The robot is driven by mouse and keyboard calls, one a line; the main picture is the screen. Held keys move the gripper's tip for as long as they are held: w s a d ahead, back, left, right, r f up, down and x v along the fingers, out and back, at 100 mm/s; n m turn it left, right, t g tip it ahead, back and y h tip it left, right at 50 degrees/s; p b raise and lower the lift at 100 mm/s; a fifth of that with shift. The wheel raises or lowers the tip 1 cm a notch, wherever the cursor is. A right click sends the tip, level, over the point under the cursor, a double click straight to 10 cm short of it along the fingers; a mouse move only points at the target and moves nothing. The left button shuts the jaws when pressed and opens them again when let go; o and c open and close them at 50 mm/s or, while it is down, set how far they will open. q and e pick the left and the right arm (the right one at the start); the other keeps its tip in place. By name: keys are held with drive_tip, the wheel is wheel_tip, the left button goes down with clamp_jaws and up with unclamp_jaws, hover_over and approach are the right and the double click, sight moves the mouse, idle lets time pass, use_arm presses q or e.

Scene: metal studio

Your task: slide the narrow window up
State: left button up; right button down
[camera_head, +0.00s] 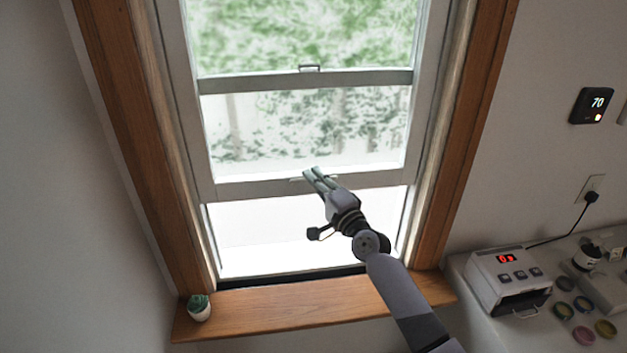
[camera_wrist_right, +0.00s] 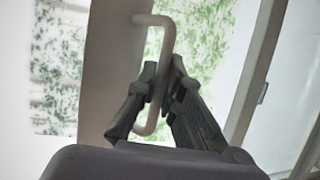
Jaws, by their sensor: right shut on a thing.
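The narrow window (camera_head: 305,135) stands in a wooden frame in the head view. Its lower sash rail (camera_head: 250,188) is raised well above the sill, with an open gap below it. My right gripper (camera_head: 314,176) is at this rail. In the right wrist view, the gripper (camera_wrist_right: 158,92) has its fingers shut on the pale, U-shaped sash handle (camera_wrist_right: 168,45), one finger on each side of the bar. In the head view the fingers cover part of the handle. My left gripper is not in view.
A wooden sill (camera_head: 290,308) holds a small potted plant (camera_head: 199,307) at its left end. At the right, a counter (camera_head: 470,290) bears a grey device with a red display (camera_head: 508,275) and several small round jars. A thermostat (camera_head: 591,105) is on the right wall.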

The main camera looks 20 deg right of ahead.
drive_tip(key=shift+r, duration=0.15)
drive_tip(key=c, duration=1.7)
unclamp_jaws()
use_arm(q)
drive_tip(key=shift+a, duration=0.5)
use_arm(e)
drive_tip(key=shift+s+f, duration=0.1)
drive_tip(key=shift+f, duration=0.1)
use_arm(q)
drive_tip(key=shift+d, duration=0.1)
use_arm(e)
drive_tip(key=v, duration=1.2)
